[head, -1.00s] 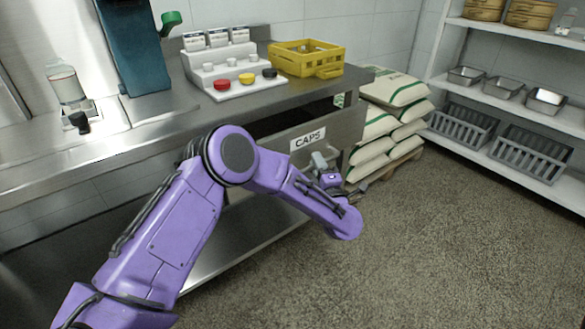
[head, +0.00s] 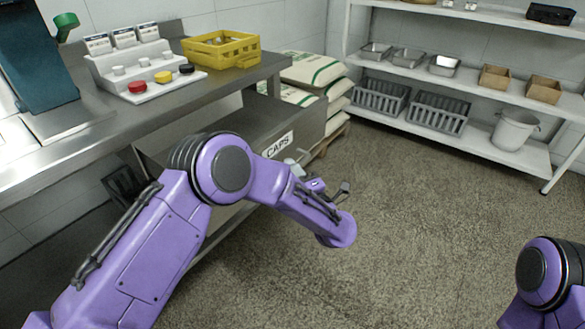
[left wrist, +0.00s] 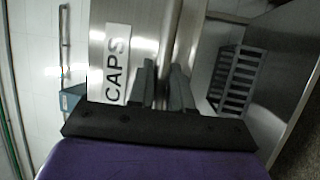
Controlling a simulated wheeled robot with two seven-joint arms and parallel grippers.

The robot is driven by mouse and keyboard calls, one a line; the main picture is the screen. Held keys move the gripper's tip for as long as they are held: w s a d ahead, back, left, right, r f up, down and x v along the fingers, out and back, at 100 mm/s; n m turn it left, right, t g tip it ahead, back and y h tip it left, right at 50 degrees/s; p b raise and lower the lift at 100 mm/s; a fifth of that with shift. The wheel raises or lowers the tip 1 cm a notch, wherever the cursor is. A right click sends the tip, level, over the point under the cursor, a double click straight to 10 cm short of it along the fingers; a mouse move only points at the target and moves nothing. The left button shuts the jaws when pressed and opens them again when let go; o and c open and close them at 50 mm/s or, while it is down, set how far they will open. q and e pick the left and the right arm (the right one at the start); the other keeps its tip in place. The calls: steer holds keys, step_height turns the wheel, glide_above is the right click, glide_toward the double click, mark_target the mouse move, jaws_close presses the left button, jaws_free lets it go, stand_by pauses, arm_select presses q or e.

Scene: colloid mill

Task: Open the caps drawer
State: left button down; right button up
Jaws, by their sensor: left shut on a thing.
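The caps drawer (head: 313,123) is a steel drawer under the counter with a white "CAPS" label (head: 278,146) on its front. In the head view it stands pulled out from the counter. My left gripper (head: 297,162) is at the drawer front beside the label, its fingers partly hidden by my arm. In the left wrist view, the gripper (left wrist: 162,92) is shut on the drawer's bar handle (left wrist: 171,40), with the label to the left of it. My right arm shows at the lower right of the head view, but its gripper is out of view.
A yellow crate (head: 222,49) and a white stepped stand (head: 140,72) with coloured caps are on the counter (head: 95,122). White sacks (head: 318,72) are stacked behind the drawer. A shelf rack (head: 500,155) stands at the back right. The floor in front is clear.

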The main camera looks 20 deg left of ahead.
arm_select(q)
steer(key=c, duration=1.4)
jaws_free()
steer(key=v, duration=1)
steer(key=shift+d, duration=0.25)
steer(key=shift+s+f, duration=0.1)
steer(key=shift+s, duration=0.05)
